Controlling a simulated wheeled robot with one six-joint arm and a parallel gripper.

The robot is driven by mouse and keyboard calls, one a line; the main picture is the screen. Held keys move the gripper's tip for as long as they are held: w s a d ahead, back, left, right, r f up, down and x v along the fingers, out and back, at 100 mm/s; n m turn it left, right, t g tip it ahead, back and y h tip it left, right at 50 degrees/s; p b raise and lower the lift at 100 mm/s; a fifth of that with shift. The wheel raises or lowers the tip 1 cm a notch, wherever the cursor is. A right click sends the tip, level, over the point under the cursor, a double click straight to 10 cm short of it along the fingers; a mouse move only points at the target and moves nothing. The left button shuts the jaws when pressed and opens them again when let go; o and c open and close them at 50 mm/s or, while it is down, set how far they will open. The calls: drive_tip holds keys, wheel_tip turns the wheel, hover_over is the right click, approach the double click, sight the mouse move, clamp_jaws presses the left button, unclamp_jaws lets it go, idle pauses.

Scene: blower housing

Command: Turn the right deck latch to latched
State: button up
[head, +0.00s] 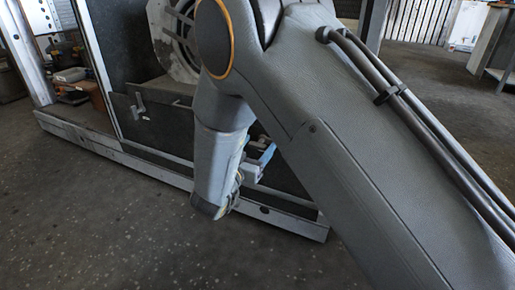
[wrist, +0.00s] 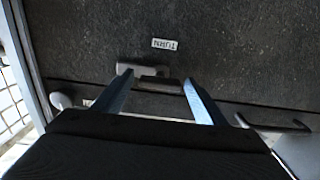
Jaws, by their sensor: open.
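In the wrist view my gripper (wrist: 157,78) is open, its two blue-grey fingers apart and pointing at a dark, rough panel. A small grey latch-like piece (wrist: 145,70) on the panel lies at the fingertips, partly between them. I cannot tell whether a finger touches it, or its exact turn. In the head view my gripper (head: 264,160) is low in front of the housing's dark lower panel (head: 285,182). My arm hides most of that area, so the right deck latch cannot be made out there. Another grey latch (head: 138,105) shows on the panel's left part.
A small white label (wrist: 165,44) is on the panel above the grey piece. A thin dark handle (wrist: 285,127) and a pale rounded part (wrist: 60,100) lie to either side. A metal base rail (head: 110,148) runs along the floor; the floor in front is clear.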

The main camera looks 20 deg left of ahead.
drive_tip(key=c, duration=1.5)
